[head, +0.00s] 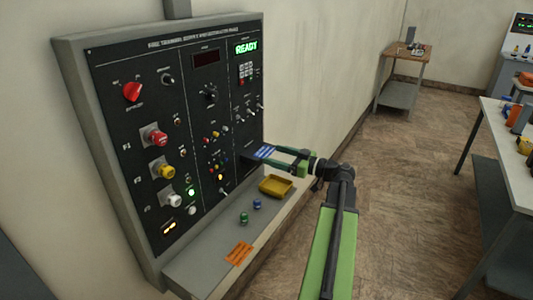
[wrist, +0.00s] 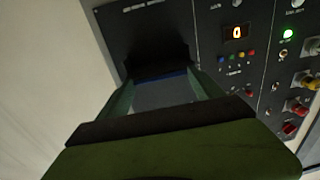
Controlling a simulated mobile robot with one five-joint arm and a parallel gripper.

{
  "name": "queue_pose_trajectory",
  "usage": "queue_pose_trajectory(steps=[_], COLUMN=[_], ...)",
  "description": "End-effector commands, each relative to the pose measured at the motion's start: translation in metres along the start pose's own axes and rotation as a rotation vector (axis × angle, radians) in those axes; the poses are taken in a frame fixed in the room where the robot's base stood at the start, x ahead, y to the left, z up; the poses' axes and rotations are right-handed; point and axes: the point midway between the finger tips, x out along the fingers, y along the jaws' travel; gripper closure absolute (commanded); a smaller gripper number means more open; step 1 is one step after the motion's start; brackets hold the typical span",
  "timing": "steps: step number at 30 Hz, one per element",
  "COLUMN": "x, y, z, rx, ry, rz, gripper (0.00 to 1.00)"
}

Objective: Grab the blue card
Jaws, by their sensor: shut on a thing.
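The blue card (head: 265,152) is at the right part of the control panel (head: 185,125), close to a dark slot housing. My gripper (head: 275,158) is shut on the card, with its green fingers on either side of it. In the wrist view the card (wrist: 165,92) shows as a grey face with a blue far edge between the fingers. Its far edge is at the dark housing (wrist: 155,57); I cannot tell whether it is inside or just in front.
A ledge (head: 205,262) under the panel holds a yellow tray (head: 276,187), a green piece (head: 244,218), a blue piece (head: 257,204) and an orange card (head: 238,252). Knobs and buttons protrude from the panel. A white table (head: 510,140) stands at right; the floor between is clear.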

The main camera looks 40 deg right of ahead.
Motion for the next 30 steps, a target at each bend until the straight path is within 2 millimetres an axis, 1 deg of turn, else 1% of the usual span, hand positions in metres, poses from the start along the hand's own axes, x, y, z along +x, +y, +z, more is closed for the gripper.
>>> queue_pose_trajectory(steps=[5, 8, 11, 15, 16, 17, 24, 27, 30], x=[0.000, 0.000, 0.000, 0.000, -0.004, -0.012, -0.067, -0.086, -0.100], y=[0.000, 0.000, 0.000, 0.000, 0.002, 0.006, 0.024, 0.030, 0.035], z=[-0.003, -0.011, -0.025, -0.050, -0.053, -0.055, -0.089, -0.101, -0.107], rx=[0.000, 0.000, 0.000, 0.000, 0.000, 0.000, 0.000, 0.000, 0.000], ry=[0.000, 0.000, 0.000, 0.000, 0.000, 0.000, 0.000, 0.000, 0.000], rz=[0.000, 0.000, 0.000, 0.000, 0.002, 0.004, 0.004, 0.003, 0.003], gripper=[0.60, 0.60, 0.60, 0.60, 0.60, 0.60, 0.60, 0.60, 0.60])
